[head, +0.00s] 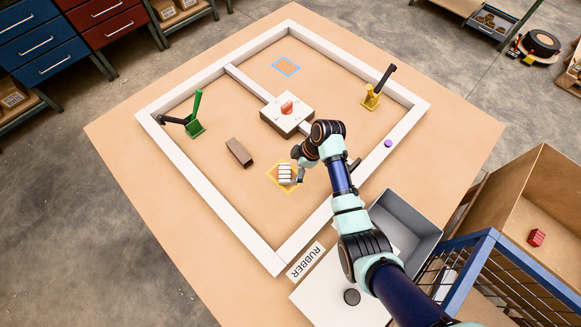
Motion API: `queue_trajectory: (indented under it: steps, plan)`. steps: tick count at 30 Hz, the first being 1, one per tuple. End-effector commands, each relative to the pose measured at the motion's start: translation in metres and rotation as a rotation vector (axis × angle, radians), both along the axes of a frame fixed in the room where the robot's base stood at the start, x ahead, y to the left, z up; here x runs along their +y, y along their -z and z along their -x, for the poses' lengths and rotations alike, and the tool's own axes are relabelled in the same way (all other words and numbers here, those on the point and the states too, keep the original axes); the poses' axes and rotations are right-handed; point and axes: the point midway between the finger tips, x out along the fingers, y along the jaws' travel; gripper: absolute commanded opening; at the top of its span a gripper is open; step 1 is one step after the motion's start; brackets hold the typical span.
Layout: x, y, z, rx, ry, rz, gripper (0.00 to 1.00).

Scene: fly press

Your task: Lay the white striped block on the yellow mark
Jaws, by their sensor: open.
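The white striped block (285,174) is at the yellow mark (271,175), a yellow square outline on the tan board. The block lies within the outline as seen from above; whether it rests flat on the board I cannot tell. My gripper (297,172) is open just to the right of the block, close to it. Part of the outline's right side is hidden behind the gripper and block. I cannot tell whether a finger touches the block.
A white frame (200,200) borders the work area. A brown block (239,152) lies left of the mark. A white box with a red knob (288,108) stands behind it. Green (196,124) and yellow (371,98) levers stand at the sides. A grey bin (410,215) is at right.

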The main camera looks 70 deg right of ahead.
Motion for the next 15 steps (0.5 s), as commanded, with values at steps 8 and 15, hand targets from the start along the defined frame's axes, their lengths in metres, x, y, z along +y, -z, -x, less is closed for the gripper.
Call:
queue_trajectory:
  steps: [8, 15]
  plan:
    - [-0.009, -0.064, 0.024, -0.002, 0.001, 0.002, 1.0]
    - [-0.01, -0.079, 0.031, 0.0, 0.001, 0.001, 1.0]
